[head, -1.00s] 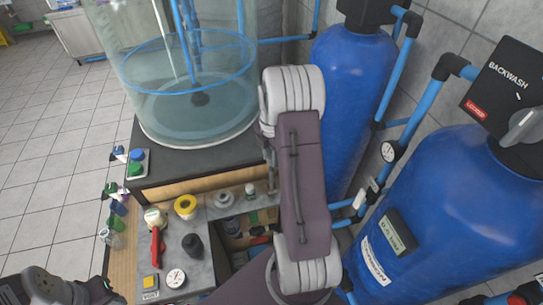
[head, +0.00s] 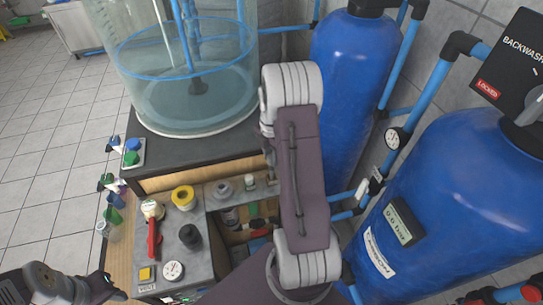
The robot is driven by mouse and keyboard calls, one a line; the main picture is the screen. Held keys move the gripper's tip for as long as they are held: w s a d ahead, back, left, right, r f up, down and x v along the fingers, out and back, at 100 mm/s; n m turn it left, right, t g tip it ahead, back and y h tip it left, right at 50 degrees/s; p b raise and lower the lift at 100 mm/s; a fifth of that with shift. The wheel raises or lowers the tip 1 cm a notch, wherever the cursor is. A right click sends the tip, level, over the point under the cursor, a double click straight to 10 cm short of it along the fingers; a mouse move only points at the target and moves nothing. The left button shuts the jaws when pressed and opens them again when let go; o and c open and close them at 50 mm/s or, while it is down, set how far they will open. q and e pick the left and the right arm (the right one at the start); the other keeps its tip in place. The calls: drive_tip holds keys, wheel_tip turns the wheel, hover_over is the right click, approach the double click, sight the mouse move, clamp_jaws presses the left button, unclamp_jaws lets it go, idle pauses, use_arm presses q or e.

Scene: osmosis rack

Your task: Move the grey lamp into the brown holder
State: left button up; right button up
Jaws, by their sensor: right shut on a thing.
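My right arm crosses the middle of the view, and its gripper (head: 271,180) shows only in part beside the arm, over the wooden cabinet's right side. It is shut on a small greyish thing, mostly hidden by the arm; I cannot tell its full shape or be sure it is the grey lamp. I cannot clearly make out the brown holder; the arm may cover it. My left gripper (head: 113,286) is low at the left, apart from the cabinet top, and its finger opening is unclear.
A grey panel (head: 204,272) carries a red-handled valve (head: 153,238), a yellow ring (head: 183,197), a black knob (head: 190,237) and a gauge (head: 173,270). An open compartment (head: 237,240) holds bottles. A clear tank (head: 190,100) stands behind; blue vessels (head: 350,95) crowd the right.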

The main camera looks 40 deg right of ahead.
sight(271, 172)
drive_tip(key=shift+f+b, duration=1.65)
drive_tip(key=shift+f, duration=1.4)
drive_tip(key=shift+f, duration=0.2)
drive_tip(key=shift+f+b, duration=0.85)
drive_tip(key=shift+f, duration=0.3)
drive_tip(key=o, duration=1.5)
drive_tip(key=shift+c, duration=0.2)
wheel_tip(271, 172, up, 8)
drive_tip(key=p, duration=0.7)
drive_tip(key=shift+r, duration=0.15)
